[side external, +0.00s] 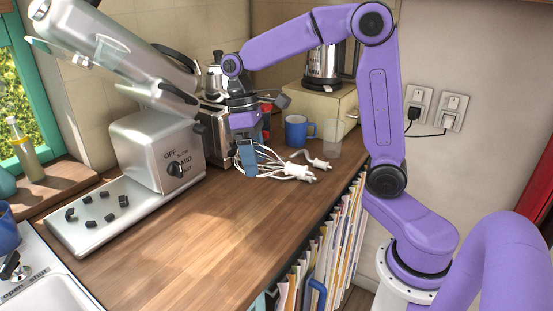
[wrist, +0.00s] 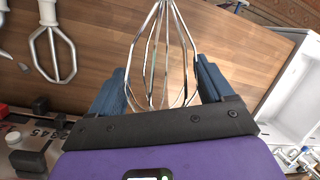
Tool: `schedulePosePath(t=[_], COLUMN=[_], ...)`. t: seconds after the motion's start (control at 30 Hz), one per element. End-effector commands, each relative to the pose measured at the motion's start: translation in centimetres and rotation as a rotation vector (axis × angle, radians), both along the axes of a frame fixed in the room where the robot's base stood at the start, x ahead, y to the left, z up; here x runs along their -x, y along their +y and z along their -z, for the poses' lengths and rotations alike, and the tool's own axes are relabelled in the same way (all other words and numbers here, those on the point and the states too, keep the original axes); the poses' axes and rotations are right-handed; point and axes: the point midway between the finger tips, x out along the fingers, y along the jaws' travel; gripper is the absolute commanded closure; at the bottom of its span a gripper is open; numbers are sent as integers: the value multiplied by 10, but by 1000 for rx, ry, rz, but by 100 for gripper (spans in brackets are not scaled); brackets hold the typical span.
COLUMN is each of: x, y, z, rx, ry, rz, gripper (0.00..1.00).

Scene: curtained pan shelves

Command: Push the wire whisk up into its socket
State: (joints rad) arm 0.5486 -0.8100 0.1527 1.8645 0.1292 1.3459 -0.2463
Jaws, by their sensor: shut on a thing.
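My gripper (side external: 245,158) has blue fingers and is shut on the wire whisk (side external: 268,168), low over the counter. In the wrist view the whisk's wire loops (wrist: 163,60) lie between the two fingers (wrist: 163,85), and its stem end runs out of the top of the picture. In the side view its white hub (side external: 298,172) points right, away from the mixer, and the whisk lies nearly level. The stand mixer (side external: 155,150) is at the left, with its head (side external: 115,50) tilted up. I cannot make out the socket under the head clearly.
Another white attachment (side external: 320,163) lies on the counter behind the hub; a beater also shows in the wrist view (wrist: 60,75). A blue mug (side external: 297,132), a glass (side external: 332,146) and a toaster (side external: 215,135) stand behind. Black cubes lie on the mixer's base plate (side external: 75,235). The front counter (side external: 190,245) is clear.

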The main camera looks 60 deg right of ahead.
Motion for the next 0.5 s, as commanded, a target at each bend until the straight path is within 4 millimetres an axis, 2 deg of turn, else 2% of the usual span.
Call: schedulePosePath(t=[0.1, 0.37, 0.5], x=[-25, -72, -97], y=[14, 47, 72], z=[1, -1, -2], rx=[55, 208, 315], ry=[41, 109, 132], rz=[-122, -393, -560], gripper=[56, 56, 56])
